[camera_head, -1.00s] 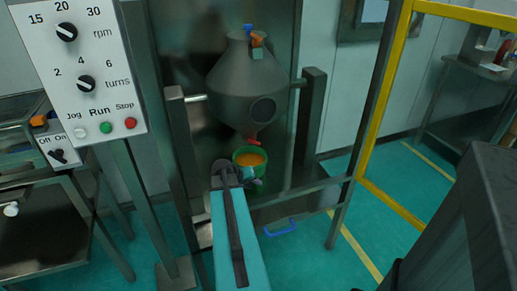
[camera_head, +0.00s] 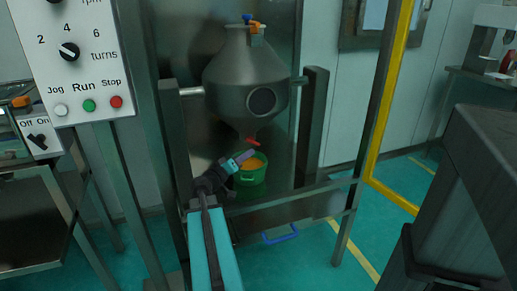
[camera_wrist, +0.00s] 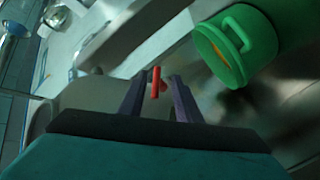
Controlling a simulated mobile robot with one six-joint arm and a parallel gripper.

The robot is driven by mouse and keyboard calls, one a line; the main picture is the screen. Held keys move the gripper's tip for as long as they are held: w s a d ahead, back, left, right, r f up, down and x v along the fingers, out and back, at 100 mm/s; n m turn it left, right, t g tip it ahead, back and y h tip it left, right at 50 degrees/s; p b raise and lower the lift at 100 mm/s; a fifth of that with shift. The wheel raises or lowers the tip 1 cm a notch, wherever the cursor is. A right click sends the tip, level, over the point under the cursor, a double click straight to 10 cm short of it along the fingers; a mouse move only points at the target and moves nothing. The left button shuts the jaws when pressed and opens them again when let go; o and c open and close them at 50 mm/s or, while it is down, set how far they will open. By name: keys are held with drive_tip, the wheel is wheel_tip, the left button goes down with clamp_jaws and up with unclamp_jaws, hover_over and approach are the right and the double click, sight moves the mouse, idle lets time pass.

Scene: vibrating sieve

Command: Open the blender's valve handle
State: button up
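The blender (camera_head: 228,75) is a grey double-cone vessel hung between two dark posts. Its red valve handle (camera_head: 253,141) sits at the bottom outlet. My gripper (camera_head: 246,156) is just below and left of the handle, its fingers pointing up and right towards it. In the wrist view the red handle (camera_wrist: 156,82) appears between the two open fingertips of my gripper (camera_wrist: 155,84). I cannot tell whether the handle is between the fingers or a little beyond them. No finger visibly touches it.
A green bucket (camera_head: 251,179) with orange contents stands under the outlet, close to my gripper; it also shows in the wrist view (camera_wrist: 255,35). A control panel (camera_head: 85,60) is at the left. A yellow frame post (camera_head: 384,95) stands at the right.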

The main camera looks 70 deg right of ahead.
sight(252, 141)
drive_tip(key=shift+w+a+r+h, duration=0.15)
drive_tip(key=shift+w+r+h, duration=0.15)
drive_tip(key=shift+w+r, duration=0.1)
drive_tip(key=shift+s+d, duration=0.15)
drive_tip(key=shift+d, duration=0.05)
drive_tip(key=b+x, duration=0.2)
drive_tip(key=x, duration=1.1)
drive_tip(key=shift+d, duration=0.3)
clamp_jaws()
